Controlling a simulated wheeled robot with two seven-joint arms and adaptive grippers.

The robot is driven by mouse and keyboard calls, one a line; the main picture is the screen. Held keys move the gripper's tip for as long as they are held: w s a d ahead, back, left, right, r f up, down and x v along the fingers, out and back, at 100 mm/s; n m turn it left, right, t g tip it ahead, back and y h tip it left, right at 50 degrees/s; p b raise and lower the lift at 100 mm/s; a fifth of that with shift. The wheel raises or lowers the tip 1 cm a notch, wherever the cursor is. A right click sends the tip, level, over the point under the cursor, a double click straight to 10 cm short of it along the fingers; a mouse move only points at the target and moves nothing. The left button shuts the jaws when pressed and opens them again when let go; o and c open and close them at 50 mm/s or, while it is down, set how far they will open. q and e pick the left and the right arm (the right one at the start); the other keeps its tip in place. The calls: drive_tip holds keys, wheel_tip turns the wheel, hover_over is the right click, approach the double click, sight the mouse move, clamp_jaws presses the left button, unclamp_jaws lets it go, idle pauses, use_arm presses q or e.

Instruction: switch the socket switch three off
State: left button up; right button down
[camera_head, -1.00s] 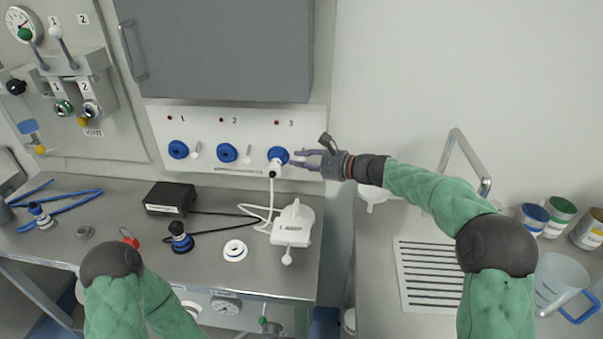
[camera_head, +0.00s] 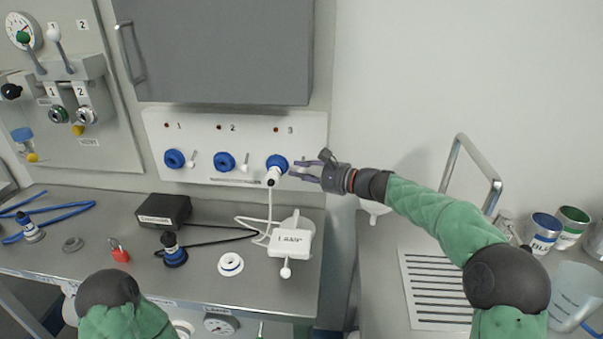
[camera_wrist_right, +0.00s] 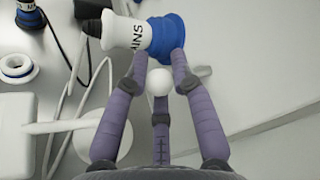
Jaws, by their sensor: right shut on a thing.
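Socket three, blue (camera_head: 277,164), is at the right of the white wall panel (camera_head: 200,134), under the number 3. A white plug (camera_head: 273,177) with a black end is in it, its cable hanging down. My right gripper (camera_head: 298,172) is just right of the socket. In the right wrist view its fingers (camera_wrist_right: 160,70) are closed around a white ball knob (camera_wrist_right: 158,81), the lever of switch three, beside the blue socket and plug (camera_wrist_right: 130,33). The lever's stem is hidden, so I cannot tell its position. My left gripper is out of view.
Sockets one (camera_head: 174,159) and two (camera_head: 224,162) have white levers beside them. A grey cabinet (camera_head: 215,50) hangs above. The bench below holds a black box (camera_head: 163,210), a white lamp box (camera_head: 290,242), a blue-black plug (camera_head: 173,250) and a red padlock (camera_head: 120,253).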

drive_tip(key=shift+a+f, duration=0.1)
drive_tip(key=shift+f, duration=0.5)
drive_tip(key=c, duration=1)
unclamp_jaws()
drive_tip(key=shift+r, duration=0.2)
drive_tip(key=shift+r, duration=0.2)
drive_tip(key=v, duration=1.2)
